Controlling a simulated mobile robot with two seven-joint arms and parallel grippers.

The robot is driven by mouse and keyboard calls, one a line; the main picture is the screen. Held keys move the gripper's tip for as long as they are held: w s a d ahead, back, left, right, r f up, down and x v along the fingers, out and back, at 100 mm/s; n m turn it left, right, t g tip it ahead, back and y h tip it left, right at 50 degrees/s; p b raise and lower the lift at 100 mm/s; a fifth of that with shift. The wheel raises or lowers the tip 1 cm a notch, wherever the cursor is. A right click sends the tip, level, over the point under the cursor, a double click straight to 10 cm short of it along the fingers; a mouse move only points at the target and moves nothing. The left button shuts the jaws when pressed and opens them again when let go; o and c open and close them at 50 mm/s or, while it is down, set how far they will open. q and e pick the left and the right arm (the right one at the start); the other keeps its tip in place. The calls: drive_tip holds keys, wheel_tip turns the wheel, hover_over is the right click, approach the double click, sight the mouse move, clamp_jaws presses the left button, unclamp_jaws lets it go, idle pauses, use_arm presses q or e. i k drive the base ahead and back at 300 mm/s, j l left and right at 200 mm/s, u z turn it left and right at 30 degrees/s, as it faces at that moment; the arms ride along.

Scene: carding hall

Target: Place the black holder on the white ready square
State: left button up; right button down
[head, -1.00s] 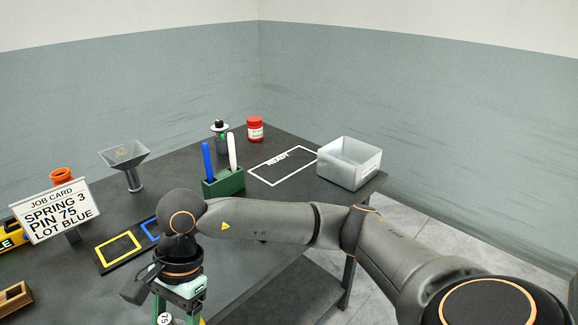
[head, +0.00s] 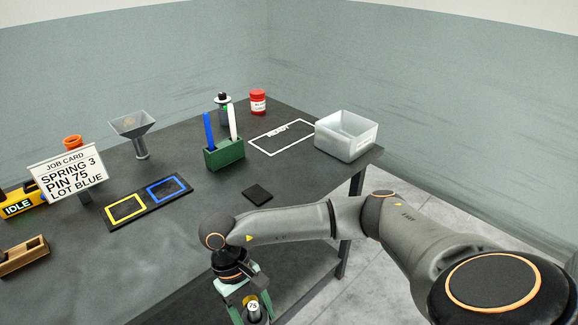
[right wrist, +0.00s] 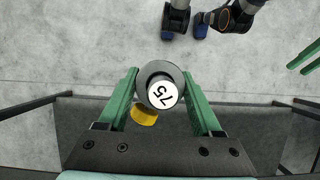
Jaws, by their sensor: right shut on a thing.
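My right gripper (head: 246,306) is shut on a dark round piece (right wrist: 146,75) with a white end disc marked 75 and a yellow part beside it. It holds the piece in front of the table, above the floor. I cannot tell whether this is the black holder. A flat black square piece (head: 257,194) lies on the table beyond my right arm. The white ready square (head: 281,137) is an outline at the table's far right, with nothing in it. My left gripper (right wrist: 295,69) shows partly at the right edge of the right wrist view, its green fingers apart.
A grey bin (head: 346,136) stands right of the ready square. A green block (head: 224,153) with blue and white sticks and a red jar (head: 258,102) stand left of it. A mat (head: 148,205) with yellow and blue frames, a funnel (head: 134,124) and a job card (head: 68,176) are farther left.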

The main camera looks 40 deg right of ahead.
sight(287, 135)
drive_tip(key=l, duration=0.5)
drive_tip(key=l+u, duration=0.15)
drive_tip(key=l, duration=0.35)
drive_tip(key=k+l, duration=0.1)
drive_tip(key=l, duration=0.4)
drive_tip(key=l+u, duration=0.15)
drive_tip(key=l, duration=0.35)
drive_tip(key=k+l, duration=0.1)
drive_tip(key=l, duration=0.4)
drive_tip(key=k+l+u, duration=0.1)
drive_tip(key=l, duration=0.4)
drive_tip(key=k+l+u, duration=0.1)
drive_tip(key=l, duration=0.4)
